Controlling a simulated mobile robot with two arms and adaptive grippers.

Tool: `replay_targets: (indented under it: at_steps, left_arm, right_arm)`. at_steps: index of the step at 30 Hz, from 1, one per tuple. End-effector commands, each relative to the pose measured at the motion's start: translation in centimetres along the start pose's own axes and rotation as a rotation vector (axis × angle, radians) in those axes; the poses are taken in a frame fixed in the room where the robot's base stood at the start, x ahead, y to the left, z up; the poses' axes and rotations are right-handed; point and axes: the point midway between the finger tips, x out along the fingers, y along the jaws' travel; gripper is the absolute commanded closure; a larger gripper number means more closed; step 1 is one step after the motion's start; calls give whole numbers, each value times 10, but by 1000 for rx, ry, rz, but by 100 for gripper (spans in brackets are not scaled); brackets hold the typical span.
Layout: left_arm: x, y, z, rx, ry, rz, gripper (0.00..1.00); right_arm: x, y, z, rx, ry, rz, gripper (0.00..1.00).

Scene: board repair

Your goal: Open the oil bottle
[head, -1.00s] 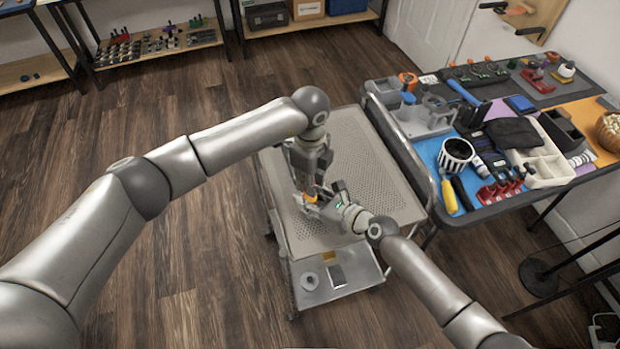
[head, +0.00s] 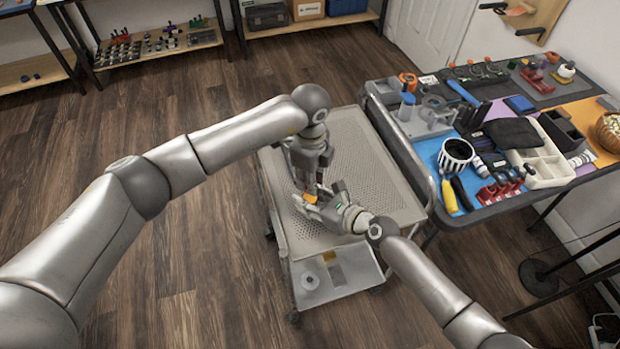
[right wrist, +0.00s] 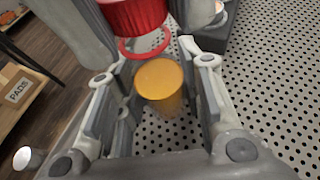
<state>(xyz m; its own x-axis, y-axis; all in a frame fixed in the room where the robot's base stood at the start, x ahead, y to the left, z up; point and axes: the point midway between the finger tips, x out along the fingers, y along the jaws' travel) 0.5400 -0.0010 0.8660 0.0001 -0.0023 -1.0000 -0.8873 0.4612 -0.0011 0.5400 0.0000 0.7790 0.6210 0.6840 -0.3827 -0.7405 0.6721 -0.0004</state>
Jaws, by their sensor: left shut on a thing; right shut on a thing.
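The oil bottle seems to be the amber-yellow cylinder (right wrist: 160,85) with a smooth flat round end, in the right wrist view. A red ribbed, cap-like part (right wrist: 133,14) with a thin red ring is just above it there. I cannot tell whether the two still touch. A small orange patch of it (head: 311,198) shows in the head view. My left gripper (head: 308,188) points down over the cart and is shut, its grey fingers flanking the red part. My right gripper (right wrist: 157,85) comes in low from the right, shut with its fingers on either side of the yellow cylinder.
The perforated cart top (head: 350,150) is otherwise clear. To the right, a crowded table (head: 495,212) holds tools, a striped cup (head: 455,154) and a white tray (head: 545,165). A floor-stand base (head: 540,276) is nearby.

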Motion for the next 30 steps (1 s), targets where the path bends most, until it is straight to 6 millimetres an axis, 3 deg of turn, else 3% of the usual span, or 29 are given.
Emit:
replay_targets:
  at_steps: [24, 30]
  left_arm:
    - [-17, 0, 0, 0, -1, 0, 100]
    - [-37, -1, 1, 1, -2, -3, 100]
  right_arm:
    - [0, 0, 0, 0, 1, 1, 100]
    - [0, 0, 0, 0, 1, 1, 100]
